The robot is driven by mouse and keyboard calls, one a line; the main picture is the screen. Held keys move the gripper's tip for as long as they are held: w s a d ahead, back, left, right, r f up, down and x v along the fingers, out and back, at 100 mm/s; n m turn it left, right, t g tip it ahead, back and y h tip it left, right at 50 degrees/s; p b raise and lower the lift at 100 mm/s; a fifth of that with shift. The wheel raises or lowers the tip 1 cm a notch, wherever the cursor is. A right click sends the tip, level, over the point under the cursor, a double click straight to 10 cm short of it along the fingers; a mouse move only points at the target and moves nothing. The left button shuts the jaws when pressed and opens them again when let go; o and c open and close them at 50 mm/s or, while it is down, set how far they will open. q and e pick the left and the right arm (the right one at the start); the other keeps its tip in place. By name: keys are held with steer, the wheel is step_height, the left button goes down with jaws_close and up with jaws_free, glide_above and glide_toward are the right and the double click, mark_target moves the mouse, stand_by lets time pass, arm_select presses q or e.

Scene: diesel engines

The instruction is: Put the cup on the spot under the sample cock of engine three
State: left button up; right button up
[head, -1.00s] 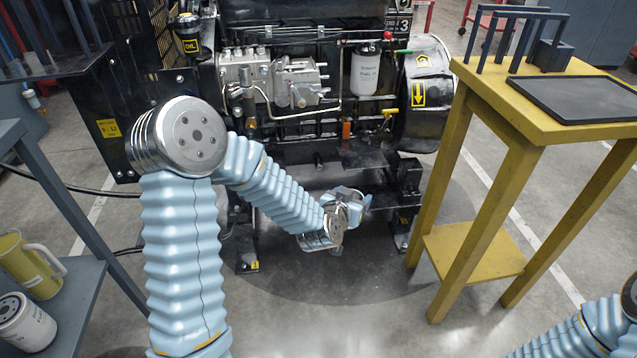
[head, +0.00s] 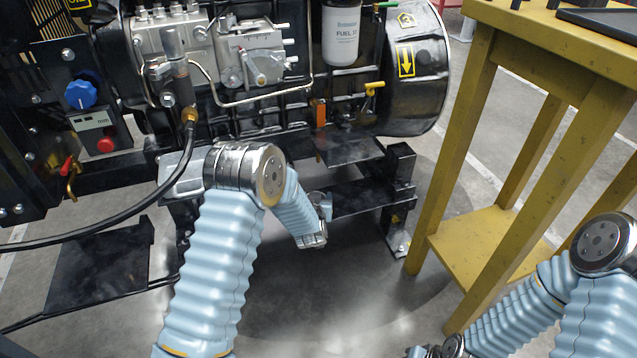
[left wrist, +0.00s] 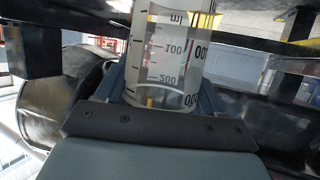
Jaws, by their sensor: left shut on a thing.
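A clear graduated cup (left wrist: 165,60) stands between the blue fingers of my left gripper (left wrist: 165,98) in the left wrist view. My left gripper also shows in the head view (head: 318,215), shut on the cup, low in front of the engine (head: 250,60) near its lower black frame. The cup is mostly hidden there. A cock with a yellow handle (head: 373,88) is on the engine, above and right of the gripper. A red-handled brass cock (head: 70,175) is at far left. The marked spot cannot be made out. My right gripper (head: 445,348) is cut off at the bottom edge.
A black plate (head: 350,150) juts out below the engine, with a lower black frame rail (head: 365,198) under it. A yellow table (head: 490,110) stands at right. A black hose (head: 110,225) crosses at left.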

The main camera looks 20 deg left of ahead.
arm_select(q)
steer(key=w, duration=0.2)
steer(key=w+a, duration=0.1)
steer(key=w, duration=0.5)
steer(key=shift+w+a+f+b, duration=0.1)
steer(key=shift+a+b, duration=0.2)
steer(key=shift+b, duration=0.1)
steer(key=w, duration=0.3)
steer(key=shift+w+a+b, duration=0.3)
steer(key=shift+w+a, duration=0.05)
steer(key=shift+a, duration=0.05)
steer(key=shift+f, duration=0.65)
steer(key=shift+f, duration=0.1)
steer(key=shift+f+b, duration=0.15)
steer(key=shift+b, duration=0.25)
steer(key=o, duration=1)
steer(key=shift+s, duration=0.1)
